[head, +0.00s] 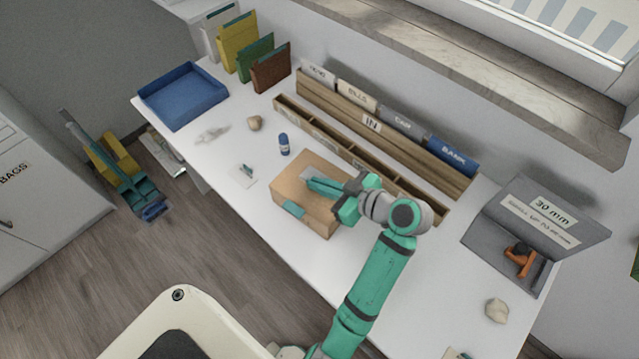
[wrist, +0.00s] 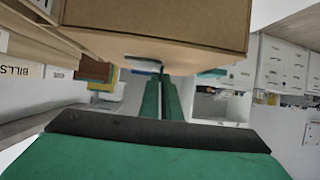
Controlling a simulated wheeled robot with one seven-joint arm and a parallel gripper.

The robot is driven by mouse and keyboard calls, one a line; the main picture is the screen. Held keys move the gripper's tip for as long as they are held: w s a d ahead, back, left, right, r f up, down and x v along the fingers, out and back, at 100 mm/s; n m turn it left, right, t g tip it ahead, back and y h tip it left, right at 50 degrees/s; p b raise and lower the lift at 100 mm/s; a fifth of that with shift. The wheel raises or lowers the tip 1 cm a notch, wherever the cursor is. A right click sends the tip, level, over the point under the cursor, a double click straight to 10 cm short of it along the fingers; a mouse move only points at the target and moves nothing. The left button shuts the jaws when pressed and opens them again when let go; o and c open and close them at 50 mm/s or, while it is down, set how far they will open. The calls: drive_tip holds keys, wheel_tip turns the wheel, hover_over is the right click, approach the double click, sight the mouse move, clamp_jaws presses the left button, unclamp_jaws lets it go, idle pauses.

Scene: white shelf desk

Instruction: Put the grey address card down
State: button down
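The grey address card (head: 311,173) shows in the head view as a small flat grey piece at my fingertips, over the top of a tan cardboard box (head: 292,185). My gripper (head: 315,184) reaches in from the right, low over the box. In the wrist view my gripper's fingers (wrist: 161,82) are close together, with a thin grey edge of the card (wrist: 143,62) at their tips. The box (wrist: 165,25) fills the top of that view. The fingers partly hide the card, and I cannot tell whether it touches the box.
A teal piece (head: 292,209) is at the box's front edge. A blue glue-like bottle (head: 284,144), a small white card (head: 243,175) and a stone (head: 254,123) lie left of it. A wooden organizer (head: 342,149) runs behind.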

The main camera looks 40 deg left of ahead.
drive_tip(key=c, duration=2)
unclamp_jaws()
drive_tip(key=shift+w+d+r, duration=0.1)
drive_tip(key=shift+d+r, duration=0.1)
drive_tip(key=shift+d, duration=0.1)
drive_tip(key=v, duration=1.1)
drive_tip(key=shift+d, duration=0.15)
